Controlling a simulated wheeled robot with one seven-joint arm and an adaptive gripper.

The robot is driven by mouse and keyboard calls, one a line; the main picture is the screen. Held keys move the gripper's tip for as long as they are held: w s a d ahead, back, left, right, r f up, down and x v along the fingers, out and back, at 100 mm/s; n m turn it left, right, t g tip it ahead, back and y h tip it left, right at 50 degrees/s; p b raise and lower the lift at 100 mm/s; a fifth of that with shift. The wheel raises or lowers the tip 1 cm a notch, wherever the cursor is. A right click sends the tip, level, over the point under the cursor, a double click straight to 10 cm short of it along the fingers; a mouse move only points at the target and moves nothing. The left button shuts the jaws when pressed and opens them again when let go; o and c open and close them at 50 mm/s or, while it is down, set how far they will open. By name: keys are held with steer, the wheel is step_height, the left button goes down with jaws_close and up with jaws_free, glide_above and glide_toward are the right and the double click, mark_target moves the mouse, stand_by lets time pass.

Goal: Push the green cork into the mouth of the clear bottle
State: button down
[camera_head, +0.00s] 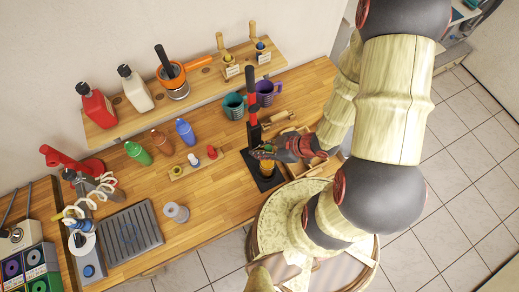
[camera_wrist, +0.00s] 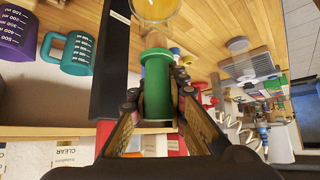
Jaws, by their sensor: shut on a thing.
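The green cork (camera_wrist: 157,88) is a green flanged cylinder with a tan end (camera_wrist: 155,42), held between the fingers of my gripper (camera_wrist: 155,105). My gripper (camera_head: 268,152) is shut on it over the black stand. A rounded see-through bottle with amber in it (camera_wrist: 156,9) lies just beyond the tan end in the wrist view. In the head view its amber body (camera_head: 266,168) shows under my gripper, on the black base (camera_head: 270,181). The bottle's mouth is not clear; I cannot tell whether the tan end is inside it.
The stand's black post (camera_head: 253,130) rises close beside my gripper. A teal mug (camera_head: 233,106) and a purple mug (camera_head: 267,93) stand behind. A small rack (camera_head: 178,171) and green, brown and blue bottles (camera_head: 186,132) are to the left.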

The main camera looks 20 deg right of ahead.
steer(key=shift+f+b, duration=0.6)
steer(key=shift+f, duration=0.3)
steer(key=c, duration=1.7)
jaws_free()
steer(key=shift+r, duration=0.1)
steer(key=shift+o, duration=0.2)
steer(key=v, duration=1.2)
